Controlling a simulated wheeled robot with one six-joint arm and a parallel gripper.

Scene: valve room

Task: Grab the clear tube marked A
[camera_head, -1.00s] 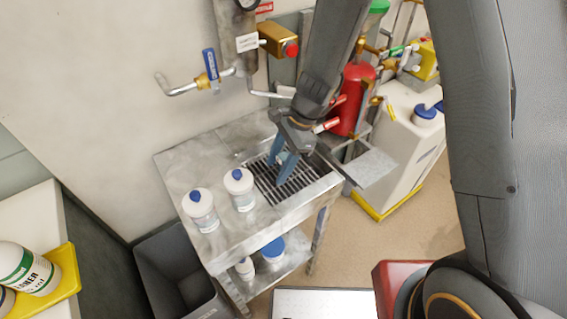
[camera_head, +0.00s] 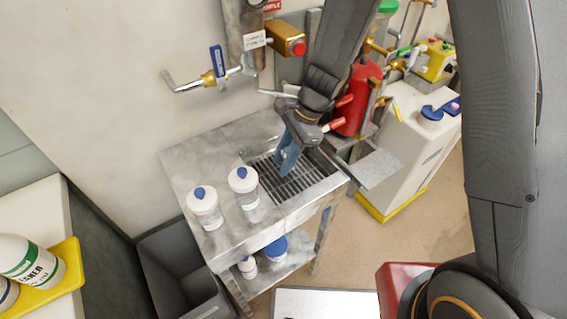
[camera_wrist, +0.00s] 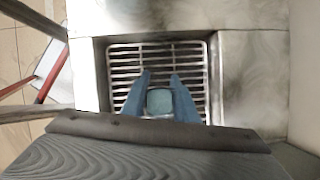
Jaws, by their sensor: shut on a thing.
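My gripper (camera_head: 288,162) is over the slotted drain grate (camera_head: 318,182) of the metal sink table, pointing down. In the wrist view its two blue fingers (camera_wrist: 160,96) are shut on a small rounded-square teal, translucent-looking thing (camera_wrist: 160,101). It looks like the end of the clear tube, seen from above. No letter A can be read on it. In the head view the fingers mostly hide it. Whether its bottom touches the grate cannot be told.
Two jars with blue knobs, a left one (camera_head: 204,208) and a right one (camera_head: 243,188), stand on the table left of the grate. A blue-handled tap (camera_head: 217,70) is on the wall above. A red cylinder (camera_head: 354,105) stands close behind my gripper on the right.

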